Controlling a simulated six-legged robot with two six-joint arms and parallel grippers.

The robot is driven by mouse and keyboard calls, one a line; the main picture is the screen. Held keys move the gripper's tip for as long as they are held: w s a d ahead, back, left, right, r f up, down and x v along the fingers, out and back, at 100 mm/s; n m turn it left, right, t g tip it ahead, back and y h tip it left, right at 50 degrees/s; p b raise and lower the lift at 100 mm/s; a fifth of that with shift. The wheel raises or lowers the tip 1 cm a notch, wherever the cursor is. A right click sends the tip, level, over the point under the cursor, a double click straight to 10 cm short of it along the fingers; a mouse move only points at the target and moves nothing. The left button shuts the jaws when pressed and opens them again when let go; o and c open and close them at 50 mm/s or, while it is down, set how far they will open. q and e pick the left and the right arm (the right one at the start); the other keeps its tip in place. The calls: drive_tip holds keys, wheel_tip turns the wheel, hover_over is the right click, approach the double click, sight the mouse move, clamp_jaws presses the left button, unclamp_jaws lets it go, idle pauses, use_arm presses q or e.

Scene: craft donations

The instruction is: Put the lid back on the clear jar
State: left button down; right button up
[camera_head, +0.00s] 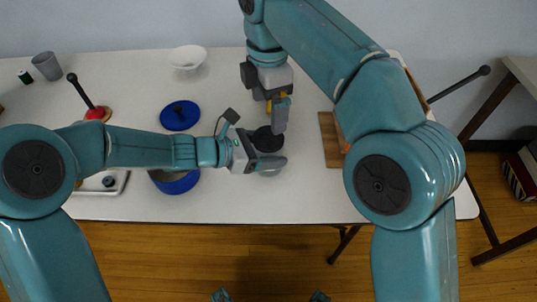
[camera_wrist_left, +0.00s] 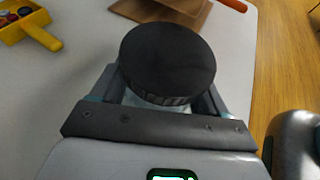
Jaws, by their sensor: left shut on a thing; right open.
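The black round lid (camera_head: 267,138) sits over the mouth of the clear jar (camera_head: 270,172). In the left wrist view the lid (camera_wrist_left: 168,60) fills the space between the fingers, with a little clear jar wall (camera_wrist_left: 150,101) below its ribbed edge. Whether it is fully seated I cannot tell. My left gripper (camera_head: 272,153) is shut on the jar from the left; its fingers also show in the left wrist view (camera_wrist_left: 160,95). My right gripper (camera_head: 275,104) is open and points down just above and behind the lid, apparently empty. Most of the jar is hidden.
A blue pot (camera_head: 176,184) and blue lid (camera_head: 180,115) lie left. A white bowl (camera_head: 188,57) and grey cup (camera_head: 46,66) stand behind. A yellow scoop (camera_wrist_left: 38,33) holds several small discs. A brown board (camera_head: 330,140) lies right. The table's front edge is close.

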sight(268, 137)
drive_tip(key=shift+f, duration=0.15)
wheel_tip(268, 137, down, 8)
drive_tip(key=shift+r, duration=0.1)
idle(0.4)
drive_tip(key=c, duration=1.1)
drive_tip(key=m, duration=0.6)
drive_tip(key=shift+m, duration=0.3)
drive_tip(key=o, duration=1.2)
